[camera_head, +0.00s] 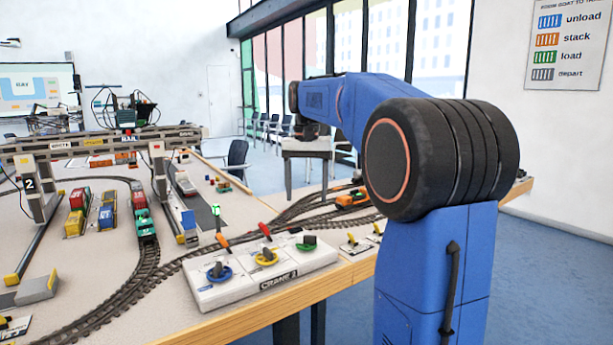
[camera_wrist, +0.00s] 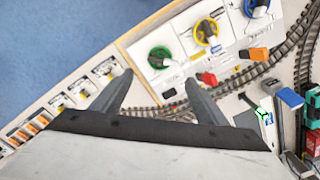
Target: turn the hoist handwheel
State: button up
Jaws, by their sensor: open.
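The crane 2 control panel (camera_head: 240,293) stands on the table's front edge with a blue handwheel (camera_head: 219,274), a yellow handwheel (camera_head: 266,258) and a green handwheel (camera_head: 307,243). I cannot read which one is the hoist. In the wrist view the green handwheel (camera_wrist: 160,57) is nearest, just above my fingertips, with the yellow handwheel (camera_wrist: 207,33) and the blue handwheel (camera_wrist: 257,6) farther up and right. My gripper (camera_wrist: 158,79) is open and empty, apart from every wheel.
Orange (camera_head: 221,241) and red (camera_head: 265,231) levers stand behind the wheels. Toy track (camera_head: 125,290) curves around the panel. A gantry crane (camera_head: 100,140) spans the table at left. Small switches (camera_head: 355,245) line the edge right of the panel.

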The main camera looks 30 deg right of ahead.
notch_tip(320, 180, up, 5)
jog(key=shift+f, duration=0.15)
dwell(1.2)
jog(key=s+a+f+n+t, duration=0.1)
jog(key=s+a+f+n, duration=0.1)
jog(key=s+a+f, duration=0.45)
jog(key=s+a+f+n+t, duration=0.1)
jog(key=s+a+f+n, duration=0.2)
jog(key=s, duration=0.6)
jog(key=s+a+f+n+t, duration=0.1)
jog(key=s+a+f, duration=0.2)
jog(key=s+f, duration=0.4)
jog(key=s+a+f+n+t, duration=0.1)
jog(key=s+a+f, duration=0.2)
jog(key=s+f, duration=0.4)
notch_tip(320, 180, down, 2)
jog(key=shift+f+t, duration=0.1)
jog(key=shift+t, duration=0.2)
